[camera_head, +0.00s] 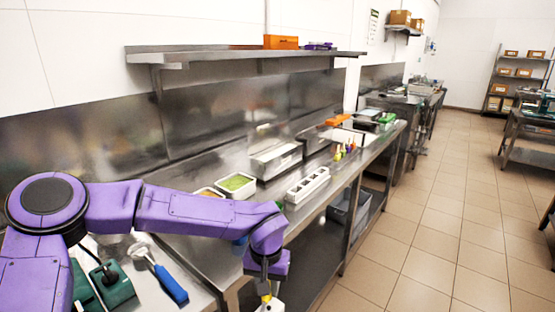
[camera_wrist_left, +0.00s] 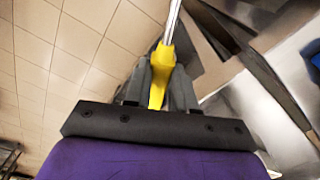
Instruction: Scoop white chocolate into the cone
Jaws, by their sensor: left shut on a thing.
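My left gripper (camera_head: 266,286) hangs low in front of the counter's edge, at the end of my purple arm. In the left wrist view, my left gripper (camera_wrist_left: 160,82) is shut on a yellow-handled tool (camera_wrist_left: 161,72) with a thin metal shaft, which runs out of the top of the picture. The tool's working end is not seen there. A blue-handled scoop (camera_head: 171,286) lies on the counter at lower left. A white tub with green contents (camera_head: 237,184) stands beside a partly hidden tub with yellow-orange contents (camera_head: 207,193). I cannot make out a cone or white chocolate. My right gripper is out of view.
A white holder with several openings (camera_head: 307,185) lies near the counter's front edge. Small coloured items (camera_head: 346,150) stand farther back. A wall shelf (camera_head: 220,57) overhangs the counter. Open tiled floor (camera_head: 420,230) lies to the right.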

